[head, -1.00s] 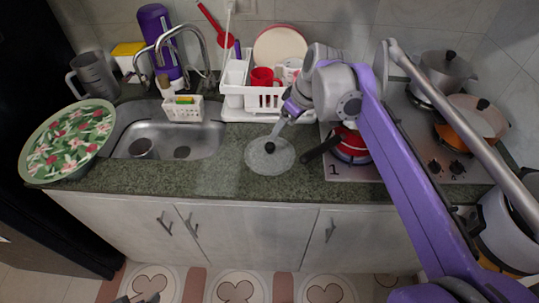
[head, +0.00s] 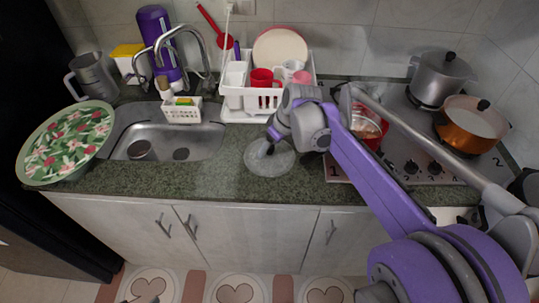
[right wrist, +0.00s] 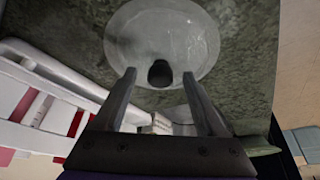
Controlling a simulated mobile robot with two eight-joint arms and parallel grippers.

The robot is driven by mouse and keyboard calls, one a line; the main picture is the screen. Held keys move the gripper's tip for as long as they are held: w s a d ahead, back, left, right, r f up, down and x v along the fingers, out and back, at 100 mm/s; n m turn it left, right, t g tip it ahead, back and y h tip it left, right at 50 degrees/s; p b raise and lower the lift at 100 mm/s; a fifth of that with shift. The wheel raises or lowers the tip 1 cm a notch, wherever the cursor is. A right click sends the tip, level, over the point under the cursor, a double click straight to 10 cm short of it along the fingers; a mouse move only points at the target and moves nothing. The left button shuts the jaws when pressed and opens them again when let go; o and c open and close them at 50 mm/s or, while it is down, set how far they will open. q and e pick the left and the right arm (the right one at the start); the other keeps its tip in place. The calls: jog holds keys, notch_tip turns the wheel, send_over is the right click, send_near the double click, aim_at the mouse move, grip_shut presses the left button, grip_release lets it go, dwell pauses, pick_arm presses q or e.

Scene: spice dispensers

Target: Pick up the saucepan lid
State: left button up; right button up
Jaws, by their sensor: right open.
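The saucepan lid (head: 262,166) is a round clear glass disc with a dark knob, lying on the green counter between the sink and the stove. It also shows in the right wrist view (right wrist: 190,40), with its dark knob (right wrist: 160,73) toward me. My right gripper (head: 271,146) is over the lid in the head view and hides part of it and its knob. In the right wrist view my open right gripper (right wrist: 159,76) has one finger on each side of the knob, with gaps visible. Contact with the lid cannot be told. My left gripper is not recognizable in view.
A white dish rack (head: 240,102) with cups and a plate stands just behind the lid. A red pan (head: 368,122) is close on the right, partly behind my arm. The sink (head: 200,145) is left. Counter in front of the lid is clear.

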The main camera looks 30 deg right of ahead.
grip_shut()
jog(key=shift+r, duration=0.15)
dwell(0.4)
